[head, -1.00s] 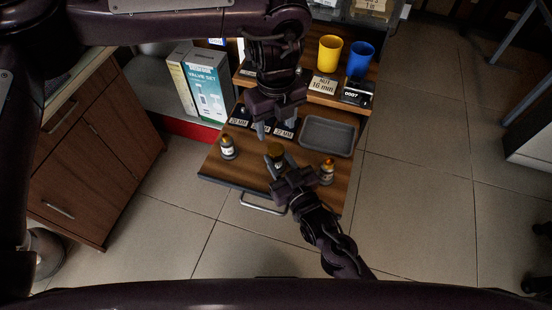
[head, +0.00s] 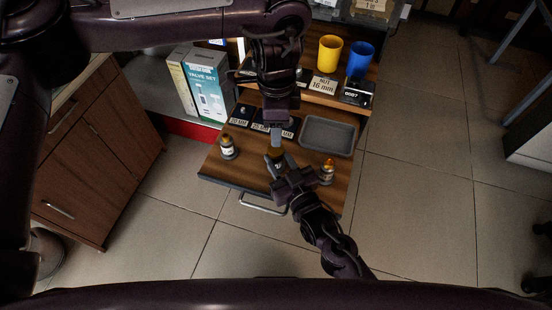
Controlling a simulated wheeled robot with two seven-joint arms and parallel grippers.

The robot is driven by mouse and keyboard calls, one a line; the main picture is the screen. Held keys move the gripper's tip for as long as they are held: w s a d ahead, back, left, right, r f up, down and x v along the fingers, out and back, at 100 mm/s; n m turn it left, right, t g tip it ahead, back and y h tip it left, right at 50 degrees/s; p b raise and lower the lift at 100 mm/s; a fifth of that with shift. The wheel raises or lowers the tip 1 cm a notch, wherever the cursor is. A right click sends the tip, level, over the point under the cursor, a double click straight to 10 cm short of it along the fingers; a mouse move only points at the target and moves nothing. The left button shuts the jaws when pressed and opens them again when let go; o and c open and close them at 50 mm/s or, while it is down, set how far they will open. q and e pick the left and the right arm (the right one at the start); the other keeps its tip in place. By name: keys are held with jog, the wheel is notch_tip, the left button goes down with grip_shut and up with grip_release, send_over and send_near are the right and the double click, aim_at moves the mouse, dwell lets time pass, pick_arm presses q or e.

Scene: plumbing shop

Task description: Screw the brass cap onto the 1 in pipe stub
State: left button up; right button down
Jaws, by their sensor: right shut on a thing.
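Three small fittings with pale labels and brass-coloured tops stand on the wooden board: a left one (head: 227,147), a middle one (head: 276,154) and a right one (head: 327,171). I cannot read their labels, so which is the 1 in stub is unclear. My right gripper (head: 279,166) is shut on the middle fitting from the front, hiding much of it. My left gripper (head: 277,138) points down right above the middle fitting's brass top, which looks like the cap. Its fingers overlap in this view, so I cannot tell their opening or whether they touch the cap.
A grey tray (head: 327,136) lies right of the grippers. Dark size plates (head: 240,116) line the board's back. A shelf behind holds a yellow cup (head: 330,53), a blue cup (head: 361,59) and a 16 mm nut sign (head: 324,86). The valve set box (head: 205,88) stands left.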

aim_at(276, 149)
pick_arm(q)
jog(key=n, duration=1)
jog(key=shift+f, duration=4)
